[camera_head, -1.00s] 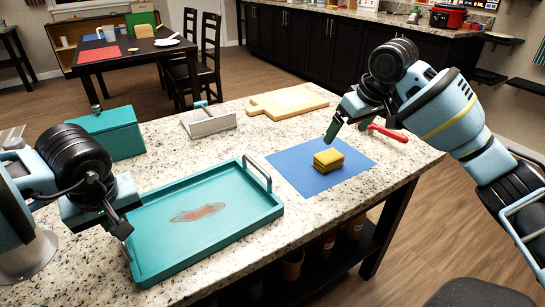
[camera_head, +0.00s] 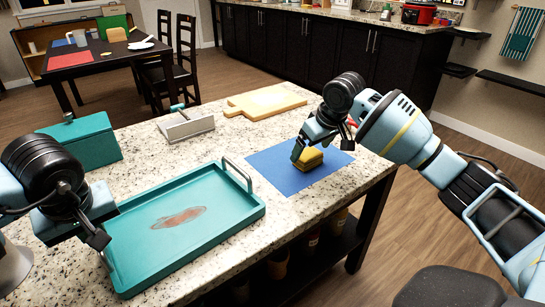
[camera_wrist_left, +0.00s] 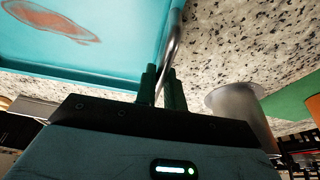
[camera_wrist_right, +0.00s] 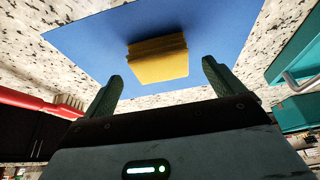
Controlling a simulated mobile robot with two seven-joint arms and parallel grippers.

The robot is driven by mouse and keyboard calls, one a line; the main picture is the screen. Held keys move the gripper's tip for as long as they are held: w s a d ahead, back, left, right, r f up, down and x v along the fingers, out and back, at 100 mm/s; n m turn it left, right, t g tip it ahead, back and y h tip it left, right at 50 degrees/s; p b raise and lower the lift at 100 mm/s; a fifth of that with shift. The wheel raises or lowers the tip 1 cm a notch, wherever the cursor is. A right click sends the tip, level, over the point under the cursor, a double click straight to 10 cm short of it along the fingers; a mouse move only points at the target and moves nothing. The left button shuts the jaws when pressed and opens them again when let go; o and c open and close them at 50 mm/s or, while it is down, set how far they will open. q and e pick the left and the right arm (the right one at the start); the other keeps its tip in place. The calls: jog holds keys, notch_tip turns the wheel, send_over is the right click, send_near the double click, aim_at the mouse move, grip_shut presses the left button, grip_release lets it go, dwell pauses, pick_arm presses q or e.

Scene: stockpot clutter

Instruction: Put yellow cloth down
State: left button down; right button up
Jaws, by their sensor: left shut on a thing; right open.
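The folded yellow cloth (camera_head: 308,160) lies on the blue mat (camera_head: 283,178) on the counter. In the right wrist view the cloth (camera_wrist_right: 158,62) lies ahead of the fingertips, roughly between their lines. My right gripper (camera_wrist_right: 162,78) is open and empty; in the head view it (camera_head: 318,146) is just behind and above the cloth, partly overlapping it. I cannot tell whether it touches. My left gripper (camera_wrist_left: 162,82) is shut on the metal handle (camera_wrist_left: 174,45) of the teal tray (camera_head: 245,208). In the head view its fingers are mostly hidden at the tray's left end.
A reddish-brown stain (camera_head: 180,217) marks the tray's floor. A teal box (camera_head: 85,142), a grey holder (camera_head: 186,128) and a wooden board (camera_head: 265,102) stand at the back. A red-handled brush (camera_wrist_right: 45,106) lies near the right gripper. The counter's front edge is close to the mat.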

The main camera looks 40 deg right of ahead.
aim_at(309, 152)
jog(key=shift+x, duration=1.75)
jog(key=c, duration=1.2)
jog(key=shift+o, duration=0.2)
jog(key=shift+r, duration=0.2)
notch_tip(309, 152, up, 10)
jog(key=shift+f, duration=0.1)
jog(key=w+d+m, duration=0.1)
jog(key=w+d+m+h, duration=0.1)
jog(key=d+m, duration=0.1)
jog(key=w+d+m, duration=0.1)
jog(key=d, duration=0.1)
jog(key=shift+m+g+h, duration=0.3)
jog(key=shift+h, duration=0.1)
